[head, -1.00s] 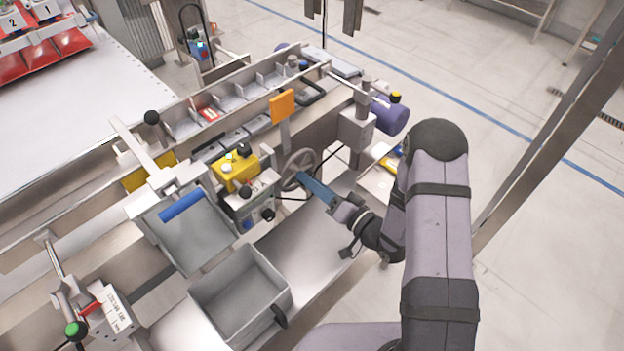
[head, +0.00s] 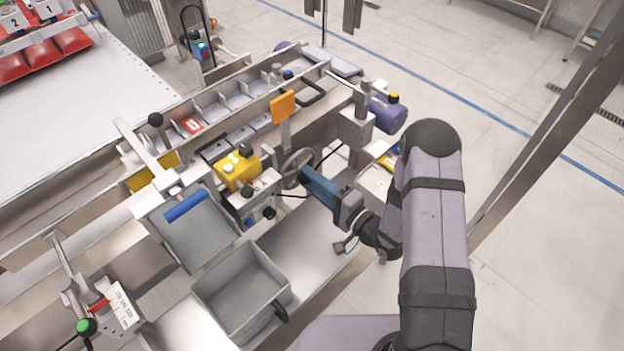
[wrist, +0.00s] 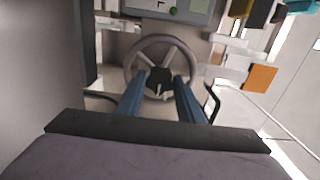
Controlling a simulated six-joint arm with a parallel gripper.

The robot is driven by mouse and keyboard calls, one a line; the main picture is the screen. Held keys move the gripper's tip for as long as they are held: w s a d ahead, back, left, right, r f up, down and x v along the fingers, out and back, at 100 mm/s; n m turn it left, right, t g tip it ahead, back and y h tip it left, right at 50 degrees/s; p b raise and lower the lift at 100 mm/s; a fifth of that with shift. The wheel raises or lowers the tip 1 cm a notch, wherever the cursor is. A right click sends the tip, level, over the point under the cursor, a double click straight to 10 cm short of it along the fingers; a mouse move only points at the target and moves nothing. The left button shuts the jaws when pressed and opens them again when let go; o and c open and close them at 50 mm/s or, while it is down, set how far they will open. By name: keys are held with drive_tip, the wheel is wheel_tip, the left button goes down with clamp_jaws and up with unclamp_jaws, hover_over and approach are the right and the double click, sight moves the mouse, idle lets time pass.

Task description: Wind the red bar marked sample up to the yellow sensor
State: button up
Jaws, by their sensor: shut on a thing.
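My gripper (head: 308,174) is shut on the middle of a grey handwheel (head: 288,180). In the wrist view its blue fingers (wrist: 158,84) close around the dark hub inside the wheel's rim (wrist: 131,58). A small red piece with a white mark (head: 193,125) lies in the divided channel, left of the upright dividers; its lettering is too small to read. A yellow plate (head: 155,172) stands nearer, at the channel's left part. A yellow box with knobs (head: 237,168) sits left of the wheel. I cannot tell which yellow thing is the sensor.
An orange plate (head: 283,106) stands on a post just behind the wheel. A grey bin (head: 240,290) and a tray with a blue handle (head: 190,232) lie left of my arm. A purple motor (head: 388,114) is behind right.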

idle(0.4)
drive_tip(key=o, duration=1.1)
drive_tip(key=shift+c, duration=0.2)
drive_tip(key=shift+d, duration=0.1)
drive_tip(key=b+v, duration=0.1)
drive_tip(key=v, duration=0.6)
drive_tip(key=shift+b, duration=0.3)
drive_tip(key=shift+r, duration=0.1)
